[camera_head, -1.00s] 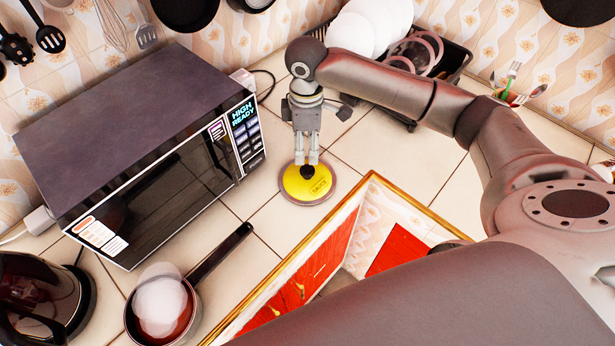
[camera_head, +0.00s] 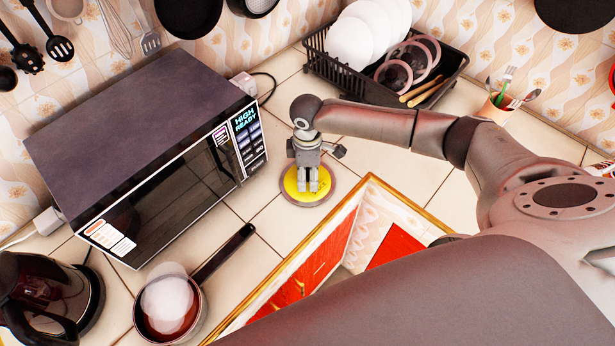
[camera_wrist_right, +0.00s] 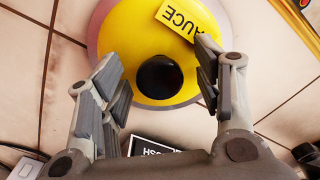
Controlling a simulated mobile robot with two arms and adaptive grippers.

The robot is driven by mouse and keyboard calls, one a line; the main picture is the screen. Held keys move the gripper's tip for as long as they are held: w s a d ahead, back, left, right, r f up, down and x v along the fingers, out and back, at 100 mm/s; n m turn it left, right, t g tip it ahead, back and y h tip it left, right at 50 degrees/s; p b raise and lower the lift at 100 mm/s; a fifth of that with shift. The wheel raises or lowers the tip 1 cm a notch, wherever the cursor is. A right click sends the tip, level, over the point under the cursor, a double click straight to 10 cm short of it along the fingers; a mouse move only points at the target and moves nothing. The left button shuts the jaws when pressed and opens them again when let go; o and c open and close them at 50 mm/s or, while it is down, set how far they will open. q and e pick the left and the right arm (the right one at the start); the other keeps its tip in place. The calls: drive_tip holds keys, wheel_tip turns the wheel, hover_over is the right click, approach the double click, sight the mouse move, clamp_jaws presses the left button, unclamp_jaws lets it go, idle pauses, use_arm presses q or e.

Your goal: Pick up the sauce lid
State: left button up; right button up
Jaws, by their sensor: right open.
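The sauce lid is a yellow disc (camera_head: 318,192) with a pinkish rim and a black knob, lying flat on the tiled counter to the right of the microwave. My right gripper (camera_head: 307,188) points down right over it and hides its middle and knob in the head view. In the right wrist view, the yellow lid (camera_wrist_right: 130,40) fills the upper middle, with its label partly visible. Its black knob (camera_wrist_right: 159,77) sits between the two open fingers of the right gripper (camera_wrist_right: 165,85), with gaps on both sides. My left gripper is not in view.
A microwave (camera_head: 150,150) stands left of the lid. A pan (camera_head: 167,305) with its handle toward the lid is in front. A dish rack (camera_head: 335,72) with plates is behind.

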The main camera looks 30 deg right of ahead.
drive_tip(key=c, duration=1.3)
